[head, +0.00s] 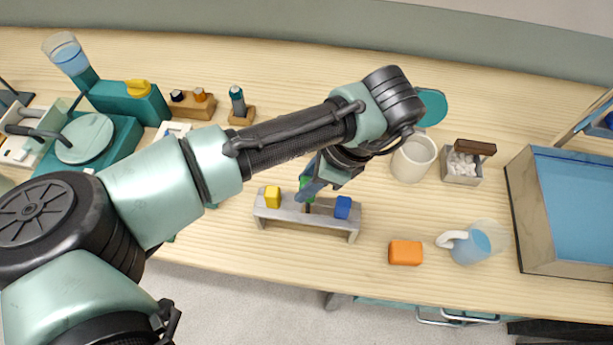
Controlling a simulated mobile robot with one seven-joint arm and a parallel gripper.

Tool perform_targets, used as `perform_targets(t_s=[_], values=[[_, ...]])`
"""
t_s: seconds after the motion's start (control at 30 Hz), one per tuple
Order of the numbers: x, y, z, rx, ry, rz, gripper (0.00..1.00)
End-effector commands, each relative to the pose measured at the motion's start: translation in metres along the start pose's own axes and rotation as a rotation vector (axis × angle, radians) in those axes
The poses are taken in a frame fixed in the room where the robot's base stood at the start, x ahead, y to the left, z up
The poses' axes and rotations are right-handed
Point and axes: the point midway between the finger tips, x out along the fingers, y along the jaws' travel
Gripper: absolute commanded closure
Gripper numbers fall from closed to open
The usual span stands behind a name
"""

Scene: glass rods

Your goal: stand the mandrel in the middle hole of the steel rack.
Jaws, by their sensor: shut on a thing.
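The steel rack (285,217) is a low grey bench-like stand near the table's front edge. A yellow-handled piece (272,197) is at its left end and a blue-handled piece (343,207) at its right end. My gripper (307,192) is over the middle of the rack, shut on the green-handled mandrel (309,198). Only a little green shows between the fingers. A short dark shaft shows below the green, at the rack's top. I cannot tell whether its tip is in the middle hole or just above it.
A white mug (413,160) and a small box of white pieces (461,167) stand to the right. An orange block (405,252) and a jug of blue liquid (472,243) lie nearer the front. A large blue-filled basin (515,205) is far right. Teal equipment (125,103) is left.

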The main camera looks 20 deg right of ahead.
Motion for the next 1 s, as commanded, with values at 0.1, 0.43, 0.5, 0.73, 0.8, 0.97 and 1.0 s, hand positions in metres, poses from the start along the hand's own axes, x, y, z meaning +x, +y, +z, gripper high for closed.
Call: perform_targets(t_s=[0.1, 0.43, 0.5, 0.73, 0.8, 0.97, 1.0], values=[[0.006, 0.000, -0.002, 0.000, 0.000, 0.001, 1.00], [0.018, 0.000, -0.008, 0.000, 0.000, 0.000, 1.00], [0.021, 0.000, -0.009, 0.000, 0.000, 0.000, 1.00], [0.029, 0.000, -0.012, 0.000, 0.001, 0.001, 1.00], [0.032, 0.000, -0.013, 0.000, 0.001, 0.001, 1.00], [0.037, 0.000, -0.016, 0.000, 0.001, 0.000, 1.00], [0.039, 0.000, -0.017, 0.000, 0.001, 0.000, 1.00]])
